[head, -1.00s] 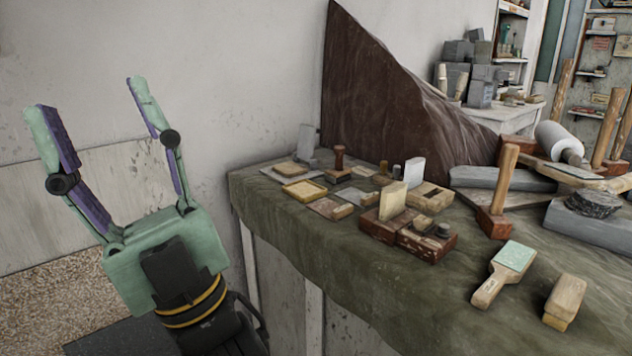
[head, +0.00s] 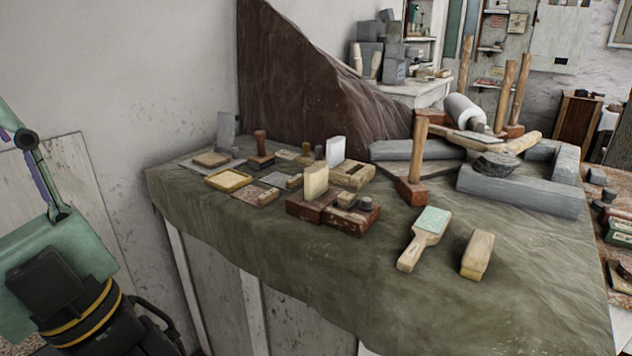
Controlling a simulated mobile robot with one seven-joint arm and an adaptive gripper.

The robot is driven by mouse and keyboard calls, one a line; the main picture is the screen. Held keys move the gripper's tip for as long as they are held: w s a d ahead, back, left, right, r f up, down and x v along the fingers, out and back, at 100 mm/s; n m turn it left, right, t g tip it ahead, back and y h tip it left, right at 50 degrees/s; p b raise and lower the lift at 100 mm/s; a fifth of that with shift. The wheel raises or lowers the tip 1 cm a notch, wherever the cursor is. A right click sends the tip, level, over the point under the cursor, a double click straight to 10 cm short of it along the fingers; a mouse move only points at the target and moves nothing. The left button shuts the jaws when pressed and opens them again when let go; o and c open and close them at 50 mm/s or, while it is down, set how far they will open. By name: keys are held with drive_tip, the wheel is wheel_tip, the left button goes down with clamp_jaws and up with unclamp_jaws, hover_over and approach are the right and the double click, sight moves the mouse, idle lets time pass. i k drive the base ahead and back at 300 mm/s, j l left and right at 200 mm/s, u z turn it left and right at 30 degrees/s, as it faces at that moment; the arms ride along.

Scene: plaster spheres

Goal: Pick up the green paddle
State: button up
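The green paddle (head: 425,236) lies flat on the cloth-covered table, right of centre in the head view. It has a pale green face and a light wooden handle pointing toward the front-left. My gripper (head: 38,175) is at the far left edge, well away from the paddle and beside the table. Only its right finger and part of its green body show; the other finger and the fingertips are cut off by the frame edge. The visible finger leans outward as it did when both fingers stood wide apart. Nothing is seen in the gripper.
A wooden block (head: 477,254) lies just right of the paddle. A mallet (head: 414,170) stands upright behind it, and grey stone bars (head: 520,192) lie farther back. Small blocks and a yellow tray (head: 228,180) crowd the left of the table (head: 330,275). Cloth in front is clear.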

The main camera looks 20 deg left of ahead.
sight(428, 230)
drive_tip(key=i+j, duration=0.1)
drive_tip(key=j, duration=0.7)
drive_tip(key=i+j, duration=0.15)
drive_tip(key=j, duration=0.3)
drive_tip(key=j+z, duration=0.8)
drive_tip(key=z, duration=0.55)
drive_tip(key=i, duration=1.05)
